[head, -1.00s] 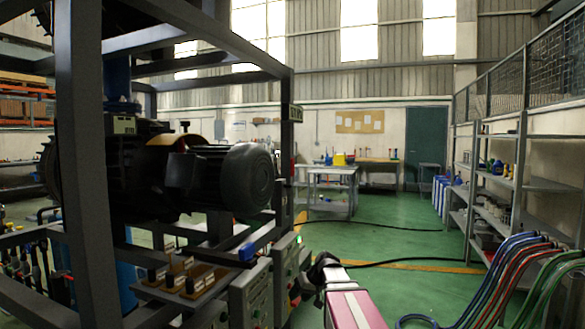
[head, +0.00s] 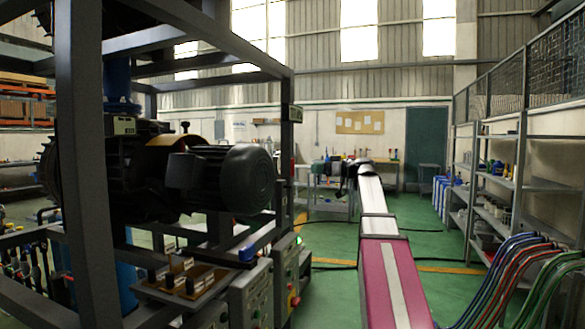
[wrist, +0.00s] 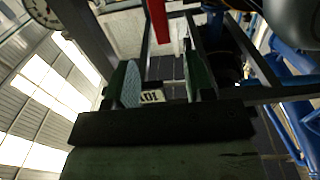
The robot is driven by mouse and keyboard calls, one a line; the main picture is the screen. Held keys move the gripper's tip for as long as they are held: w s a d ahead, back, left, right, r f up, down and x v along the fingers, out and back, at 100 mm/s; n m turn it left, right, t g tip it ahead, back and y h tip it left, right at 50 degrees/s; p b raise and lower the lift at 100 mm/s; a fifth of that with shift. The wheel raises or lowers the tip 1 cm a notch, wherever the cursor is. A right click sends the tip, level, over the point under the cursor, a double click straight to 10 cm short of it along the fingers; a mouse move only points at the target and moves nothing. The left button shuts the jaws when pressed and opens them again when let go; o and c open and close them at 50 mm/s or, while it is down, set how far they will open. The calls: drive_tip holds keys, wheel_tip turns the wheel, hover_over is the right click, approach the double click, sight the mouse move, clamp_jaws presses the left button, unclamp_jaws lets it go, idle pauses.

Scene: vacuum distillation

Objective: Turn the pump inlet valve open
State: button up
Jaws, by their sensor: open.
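My gripper (head: 328,167) is at the end of my raised arm, to the right of the frame and pump in the head view. In the wrist view its two fingers (wrist: 165,88) stand apart with nothing held between them. A red bar (wrist: 165,22) shows beyond the fingertips, at the top of the wrist view. It may be a valve handle, but I cannot tell. A small white label (wrist: 151,96) with dark letters shows behind the gap between the fingers. The black pump motor (head: 235,180) sits inside the frame. I cannot pick out the inlet valve for certain.
The grey steel frame (head: 82,170) fills the left of the head view. Control boxes (head: 252,292) with buttons sit low on it. Coloured hoses (head: 510,270) and shelves (head: 495,185) stand at the right. A round gauge (wrist: 42,12) and blue pipes (wrist: 285,105) show in the wrist view.

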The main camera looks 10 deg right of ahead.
sight(293, 175)
drive_tip(key=x, duration=1)
drive_tip(key=shift+w+a+r, duration=0.2)
drive_tip(key=shift+a, duration=0.1)
clamp_jaws()
